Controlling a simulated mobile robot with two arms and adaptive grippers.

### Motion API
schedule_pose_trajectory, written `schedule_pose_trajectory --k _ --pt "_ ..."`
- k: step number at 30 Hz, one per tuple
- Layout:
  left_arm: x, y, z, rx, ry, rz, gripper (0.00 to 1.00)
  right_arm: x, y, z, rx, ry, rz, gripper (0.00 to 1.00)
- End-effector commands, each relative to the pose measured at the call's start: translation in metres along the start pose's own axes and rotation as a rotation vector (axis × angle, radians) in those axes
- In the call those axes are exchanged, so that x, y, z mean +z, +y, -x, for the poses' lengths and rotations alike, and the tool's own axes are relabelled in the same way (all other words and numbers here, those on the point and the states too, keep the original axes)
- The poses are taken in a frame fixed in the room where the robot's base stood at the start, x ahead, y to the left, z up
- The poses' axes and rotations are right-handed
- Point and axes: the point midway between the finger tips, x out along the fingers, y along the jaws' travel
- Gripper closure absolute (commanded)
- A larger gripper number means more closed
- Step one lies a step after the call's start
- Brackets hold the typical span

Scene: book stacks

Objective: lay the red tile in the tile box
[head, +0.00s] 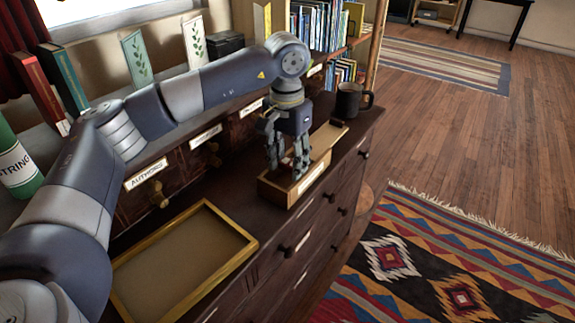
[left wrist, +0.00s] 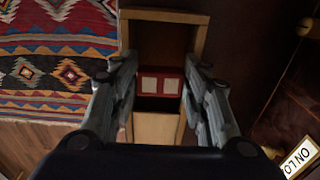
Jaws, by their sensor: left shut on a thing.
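The tile box (head: 279,191) is a narrow open wooden box with a pale label, standing on the dark cabinet top. Its pale lid (head: 328,137) lies at the far end. My left gripper (head: 287,167) points down over the box. The tile is between the fingers, over the dark opening of the box (left wrist: 165,16). I cannot tell whether it touches the floor of the box. My right gripper is not in view.
An empty gold-rimmed tray (head: 222,221) lies nearer on the cabinet top. A dark mug (head: 349,101) stands beyond the box, close to the lid. Labelled small drawers (head: 146,174) line the back. The cabinet's edge is close to the right of the box.

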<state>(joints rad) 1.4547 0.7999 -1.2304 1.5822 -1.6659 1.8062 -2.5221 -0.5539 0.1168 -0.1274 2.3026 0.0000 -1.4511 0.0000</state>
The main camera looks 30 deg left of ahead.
Motion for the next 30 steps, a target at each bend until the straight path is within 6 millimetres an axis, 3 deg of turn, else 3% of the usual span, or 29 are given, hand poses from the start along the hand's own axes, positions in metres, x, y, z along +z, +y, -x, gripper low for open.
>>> schedule_pose_trajectory --k 1,14,20,24,25,30 --pt "0.006 0.004 -0.020 0.001 -0.034 -0.007 0.71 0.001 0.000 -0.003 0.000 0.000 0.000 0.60" --pt "0.006 0.005 -0.028 0.005 -0.034 -0.010 0.70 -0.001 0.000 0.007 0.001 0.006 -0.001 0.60" --pt "0.006 0.006 -0.031 0.005 -0.035 -0.010 0.77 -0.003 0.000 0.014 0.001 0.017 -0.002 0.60" --pt "0.006 0.006 -0.033 0.005 -0.034 -0.010 0.70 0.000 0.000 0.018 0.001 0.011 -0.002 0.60" --pt "0.006 0.006 -0.033 0.005 -0.034 -0.010 0.39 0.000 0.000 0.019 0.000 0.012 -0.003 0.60" --pt "0.007 0.005 -0.033 0.004 -0.035 -0.011 0.36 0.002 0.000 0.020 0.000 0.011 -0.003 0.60"
